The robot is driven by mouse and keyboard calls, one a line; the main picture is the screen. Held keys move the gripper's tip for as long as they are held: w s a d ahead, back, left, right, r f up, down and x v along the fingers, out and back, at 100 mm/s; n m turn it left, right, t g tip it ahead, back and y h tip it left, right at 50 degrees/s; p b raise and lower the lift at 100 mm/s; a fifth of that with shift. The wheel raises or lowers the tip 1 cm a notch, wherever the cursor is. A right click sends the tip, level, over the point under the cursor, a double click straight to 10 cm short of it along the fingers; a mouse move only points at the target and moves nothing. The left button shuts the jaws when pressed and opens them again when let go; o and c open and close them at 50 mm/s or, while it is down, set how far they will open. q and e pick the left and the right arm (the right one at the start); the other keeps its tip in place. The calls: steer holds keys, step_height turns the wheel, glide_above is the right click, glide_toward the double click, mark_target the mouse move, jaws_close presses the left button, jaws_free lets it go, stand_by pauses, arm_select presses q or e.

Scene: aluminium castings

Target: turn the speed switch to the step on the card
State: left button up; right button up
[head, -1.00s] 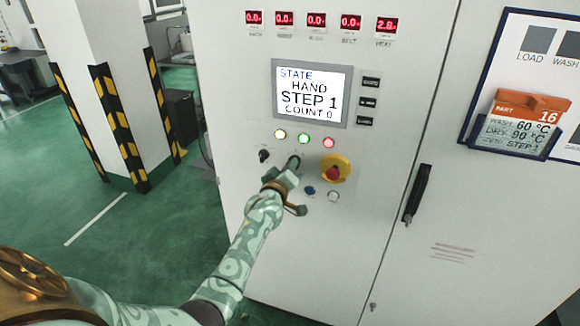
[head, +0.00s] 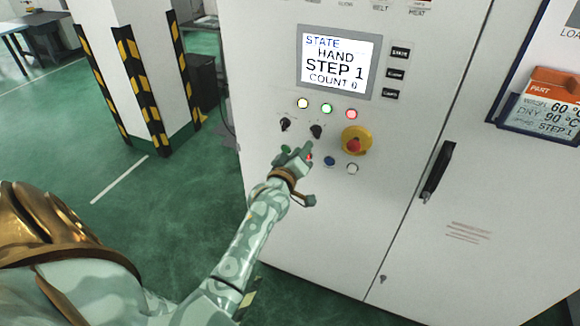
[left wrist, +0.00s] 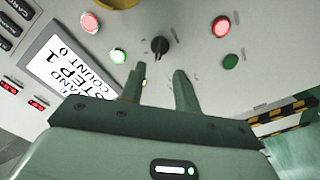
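Two black rotary switches sit side by side under the indicator lights: the left one (head: 285,124) and the right one (head: 316,131). Their labels are too small to read. My left gripper (head: 301,150) is just below the right switch, apart from it. In the left wrist view my left gripper (left wrist: 159,74) is open and empty, with a black knob (left wrist: 159,45) beyond the gap between its fingers. The screen (head: 337,62) reads HAND, STEP 1, COUNT 0. The card (head: 550,108), with an orange top, reads STEP 1 on its lowest line. My right gripper is not in view.
A yellow emergency stop with a red centre (head: 355,141) is right of the switches. Green (head: 285,149), red (head: 308,158), blue (head: 329,161) and white (head: 351,169) buttons lie below. A black door handle (head: 438,170) is further right. Green floor is open at left.

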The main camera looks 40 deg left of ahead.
arm_select(q)
steer(key=v, duration=0.8)
steer(key=shift+s, duration=0.4)
